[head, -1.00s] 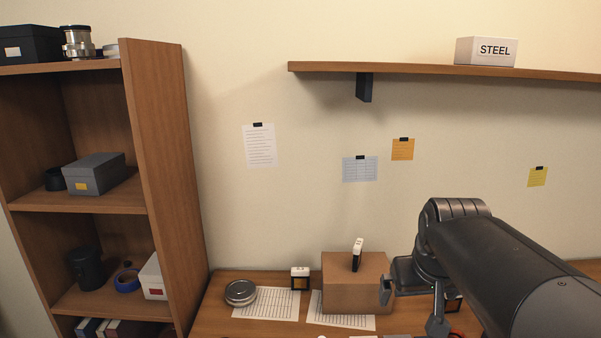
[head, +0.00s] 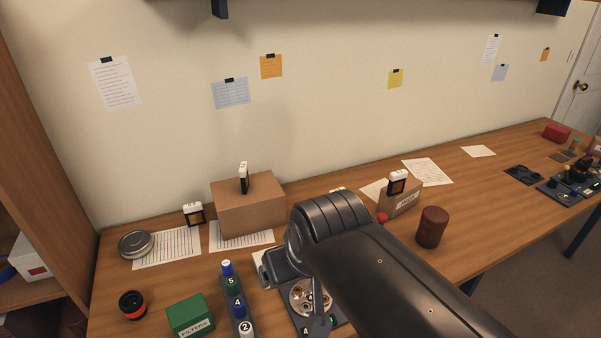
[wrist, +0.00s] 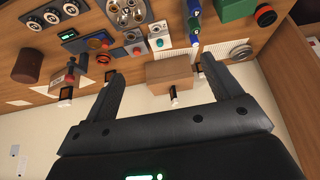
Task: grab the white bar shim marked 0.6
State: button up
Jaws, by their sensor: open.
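No mark reading 0.6 is legible in either view. Several small dark-framed pieces with white bar-shaped tops are in sight: one (head: 243,177) upright on the cardboard box (head: 250,212), one (head: 193,214) on the table left of that box, and one (head: 397,182) at a small labelled box on the right. A further white top (head: 337,190) is mostly hidden behind my arm. My gripper (head: 292,297) is over the table in front of the cardboard box. In the wrist view my gripper (wrist: 157,70) is open and empty, with the cardboard box (wrist: 170,73) beyond its fingers.
A dark rack (head: 237,305) of numbered cylinders and a green FILTERS box (head: 190,316) stand left of my gripper. A tray of round metal parts (head: 308,298) lies under it. A brown cylinder (head: 432,227) stands right.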

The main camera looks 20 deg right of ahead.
jog(key=g, duration=0.1)
send_over(339, 191)
jog(key=s, duration=0.3)
notch_tip(339, 191, down, 16)
jog(key=shift+n, duration=0.4)
jog(key=x, duration=1)
jog(key=shift+a+f, duration=0.1)
jog(key=shift+f, duration=0.05)
jog(key=shift+s, duration=0.1)
jog(key=shift+c, duration=0.4)
jog(key=c, duration=1)
